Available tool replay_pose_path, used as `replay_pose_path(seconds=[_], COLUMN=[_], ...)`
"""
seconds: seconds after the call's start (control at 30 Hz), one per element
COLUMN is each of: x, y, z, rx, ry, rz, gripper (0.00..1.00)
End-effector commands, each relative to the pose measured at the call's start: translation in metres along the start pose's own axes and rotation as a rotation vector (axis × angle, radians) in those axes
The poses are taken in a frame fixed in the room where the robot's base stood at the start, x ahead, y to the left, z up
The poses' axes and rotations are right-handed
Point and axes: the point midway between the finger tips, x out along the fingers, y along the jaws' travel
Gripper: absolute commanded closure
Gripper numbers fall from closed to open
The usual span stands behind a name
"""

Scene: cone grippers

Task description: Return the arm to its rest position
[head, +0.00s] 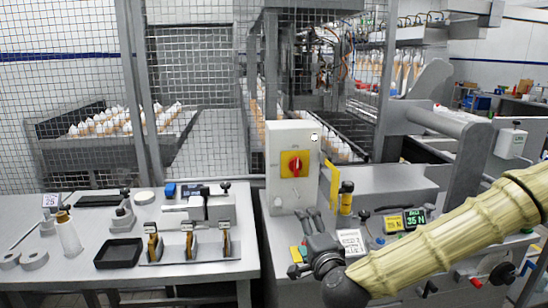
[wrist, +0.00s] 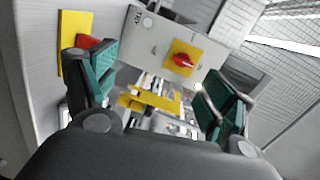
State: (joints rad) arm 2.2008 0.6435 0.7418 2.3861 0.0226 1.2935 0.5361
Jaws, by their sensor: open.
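My arm (head: 455,240), in a beige ribbed sleeve, reaches in from the right in the head view and ends in a dark wrist. My gripper (head: 308,240) is at the front of the right-hand bench, below the switch box. In the wrist view, my gripper (wrist: 152,80) has two green-padded fingers spread apart, with nothing held between them. The white switch box (head: 292,150) with a red knob on a yellow plate stands beyond the fingers. It also shows in the wrist view (wrist: 150,42).
A yellow bracket (head: 331,185) stands beside the box. A lit display (head: 414,217) and several small controls are near my arm. A mesh fence (head: 195,60) stands behind.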

Motion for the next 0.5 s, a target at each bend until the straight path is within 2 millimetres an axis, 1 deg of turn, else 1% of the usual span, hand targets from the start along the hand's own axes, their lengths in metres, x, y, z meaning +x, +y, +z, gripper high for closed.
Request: replay_pose_path(seconds=[0.17, 0.27, 0.37, 0.4, 0.47, 0.5], x=[-0.005, -0.012, -0.025, -0.033, -0.047, -0.057], y=[0.044, 0.076, 0.119, 0.139, 0.171, 0.191], z=[0.015, 0.024, 0.035, 0.038, 0.044, 0.047], rx=[-0.08, -0.138, -0.215, -0.253, -0.311, -0.348], ry=[-0.051, -0.09, -0.145, -0.173, -0.218, -0.25], rz=[0.092, 0.158, 0.246, 0.287, 0.353, 0.396], gripper=[0.16, 0.16, 0.16, 0.16, 0.16, 0.16])
